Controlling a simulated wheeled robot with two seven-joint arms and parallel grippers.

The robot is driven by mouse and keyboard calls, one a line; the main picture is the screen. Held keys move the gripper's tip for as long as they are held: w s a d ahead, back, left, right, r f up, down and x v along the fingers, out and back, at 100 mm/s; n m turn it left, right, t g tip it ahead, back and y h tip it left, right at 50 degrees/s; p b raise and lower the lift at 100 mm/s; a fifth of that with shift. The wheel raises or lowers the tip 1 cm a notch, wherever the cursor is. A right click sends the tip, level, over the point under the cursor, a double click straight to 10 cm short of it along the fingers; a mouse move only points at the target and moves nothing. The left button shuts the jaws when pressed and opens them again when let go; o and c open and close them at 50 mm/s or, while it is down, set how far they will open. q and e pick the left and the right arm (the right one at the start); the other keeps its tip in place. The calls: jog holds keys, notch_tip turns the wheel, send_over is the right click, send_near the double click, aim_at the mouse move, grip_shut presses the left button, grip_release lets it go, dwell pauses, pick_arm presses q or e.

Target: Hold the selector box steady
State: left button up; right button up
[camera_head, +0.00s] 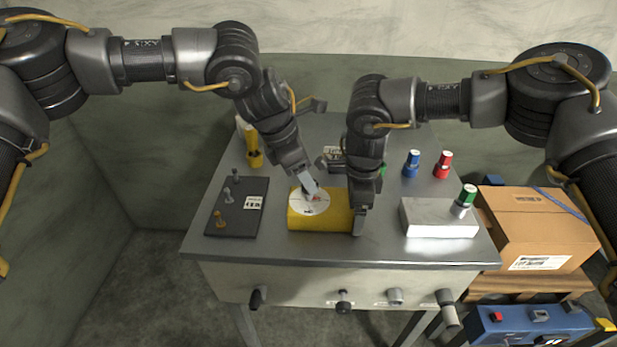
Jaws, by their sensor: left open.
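The selector box is a yellow box (335,219) with a round white dial face (303,207) on top. It sits near the middle of the metal table. My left gripper (311,194) is open, pointing down over the dial. A small reddish part shows at its fingertips; I cannot tell whether the fingers touch it. My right gripper (360,221) points down at the box's right side and hides that edge. I cannot tell whether it touches the box or whether its fingers are open.
The metal table (275,252) carries a dark panel with small levers (236,215) at left, a white block with a green-topped knob (432,217) at right, and blue (412,164) and red (443,165) knobs behind. A cardboard box (535,225) stands to the right.

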pick_arm(q)
jog(key=shift+x, duration=0.95)
jog(key=c, duration=1)
jog(key=shift+o, duration=0.2)
